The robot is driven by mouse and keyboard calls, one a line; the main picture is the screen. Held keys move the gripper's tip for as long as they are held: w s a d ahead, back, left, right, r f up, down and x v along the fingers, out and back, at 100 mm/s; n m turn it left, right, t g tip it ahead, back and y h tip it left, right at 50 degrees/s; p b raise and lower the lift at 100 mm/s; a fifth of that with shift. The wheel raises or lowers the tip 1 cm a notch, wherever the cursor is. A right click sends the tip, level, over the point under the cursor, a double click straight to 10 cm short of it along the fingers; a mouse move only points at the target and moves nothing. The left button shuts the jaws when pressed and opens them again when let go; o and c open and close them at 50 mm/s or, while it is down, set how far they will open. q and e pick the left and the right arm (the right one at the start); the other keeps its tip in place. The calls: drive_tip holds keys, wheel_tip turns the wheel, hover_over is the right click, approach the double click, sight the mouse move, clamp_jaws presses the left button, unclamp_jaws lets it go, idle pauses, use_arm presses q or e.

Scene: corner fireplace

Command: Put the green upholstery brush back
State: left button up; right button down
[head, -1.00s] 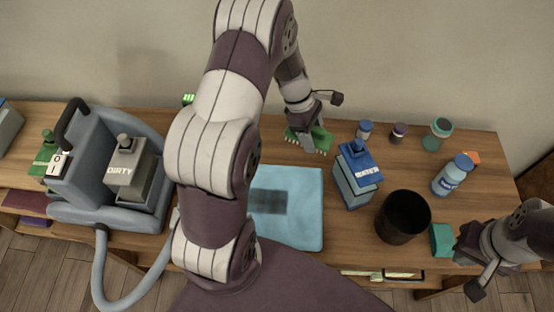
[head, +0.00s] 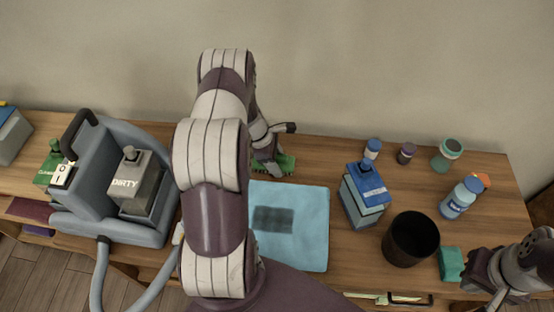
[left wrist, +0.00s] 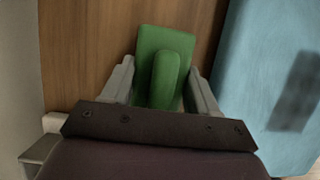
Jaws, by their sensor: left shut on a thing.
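The green upholstery brush (left wrist: 165,52) is between the two fingers of my left gripper (left wrist: 162,85) in the left wrist view, with a raised green ridge between the fingertips. My left gripper is shut on it. In the head view, part of the green brush (head: 286,163) shows at the back of the table, just behind the blue cloth; my left arm hides the rest. I cannot tell whether it touches the wood. My right gripper (head: 468,275) is at the lower right beside a teal block (head: 451,264); its fingers are not clear.
A grey-blue cleaning machine (head: 80,225) with a tank marked DIRTY (head: 139,186) stands left. A light blue cloth (head: 310,225) with a dark patch lies mid-table.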

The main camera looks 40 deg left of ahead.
use_arm(q)
drive_tip(key=shift+f, duration=0.1)
drive_tip(key=o, duration=1)
drive_tip(key=v, duration=1.2)
drive_tip(key=shift+d, duration=0.2)
drive_tip(key=s+d+r+m+y, duration=0.1)
drive_tip(key=s+d+r+m, duration=0.2)
drive_tip(key=d+m, duration=0.3)
drive_tip(key=s+d+r+m+y, duration=0.1)
drive_tip(key=s+d+r+m, duration=0.2)
drive_tip(key=d+m, duration=0.4)
drive_tip(key=s+d+r+m+y, duration=0.2)
drive_tip(key=d+m, duration=0.5)
drive_tip(key=m, duration=0.4)
drive_tip(key=shift+s+r+g, duration=0.2)
drive_tip(key=shift+s+r, duration=0.1)
drive_tip(key=shift+s, duration=0.35)
drive_tip(key=shift+s+r+g, duration=0.2)
drive_tip(key=shift+s+r, duration=0.1)
drive_tip(key=shift+s, duration=0.35)
